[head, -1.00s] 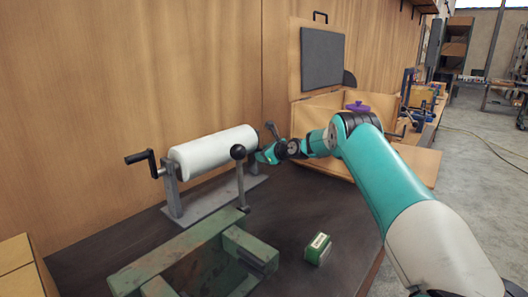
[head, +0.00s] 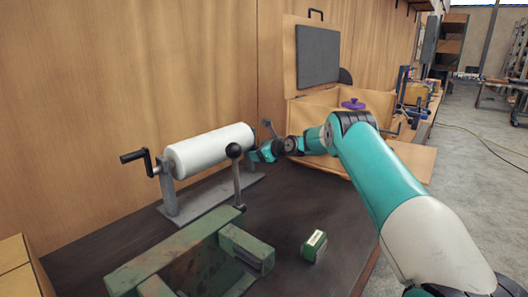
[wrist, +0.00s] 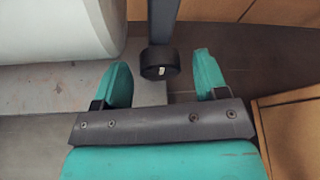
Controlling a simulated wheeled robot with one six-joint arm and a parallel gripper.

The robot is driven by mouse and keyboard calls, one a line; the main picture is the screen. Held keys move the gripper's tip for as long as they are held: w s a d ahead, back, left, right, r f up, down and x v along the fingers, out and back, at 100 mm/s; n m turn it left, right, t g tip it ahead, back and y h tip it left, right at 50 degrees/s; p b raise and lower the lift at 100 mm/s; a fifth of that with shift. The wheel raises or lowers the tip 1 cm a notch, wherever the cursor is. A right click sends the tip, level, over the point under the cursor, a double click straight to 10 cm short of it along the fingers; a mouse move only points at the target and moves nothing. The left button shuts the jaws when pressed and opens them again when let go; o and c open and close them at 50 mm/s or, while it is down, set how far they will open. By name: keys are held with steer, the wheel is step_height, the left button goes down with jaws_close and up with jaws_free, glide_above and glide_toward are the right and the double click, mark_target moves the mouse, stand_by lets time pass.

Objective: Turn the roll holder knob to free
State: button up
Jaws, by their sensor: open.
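The roll holder carries a white roll (head: 208,150) on a grey stand (head: 215,198), with a black crank handle (head: 133,156) at its left end. In the wrist view, the black round knob (wrist: 160,63) with a small white mark sits at the grey upright of the holder, beside the roll's end. My gripper (wrist: 160,70) is open, with one teal finger on each side of the knob and a gap on both sides. In the head view my gripper (head: 262,152) is at the roll's right end, and I cannot make out the knob there.
A ball-topped lever (head: 235,152) and a green metal frame (head: 180,255) stand in front of the holder. A small green box (head: 314,246) lies on the dark bench. An open wooden box (head: 325,115) is behind my arm.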

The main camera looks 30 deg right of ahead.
steer(key=b+v, duration=0.2)
steer(key=v, duration=1.5)
steer(key=shift+s, duration=0.2)
steer(key=shift+d, duration=0.1)
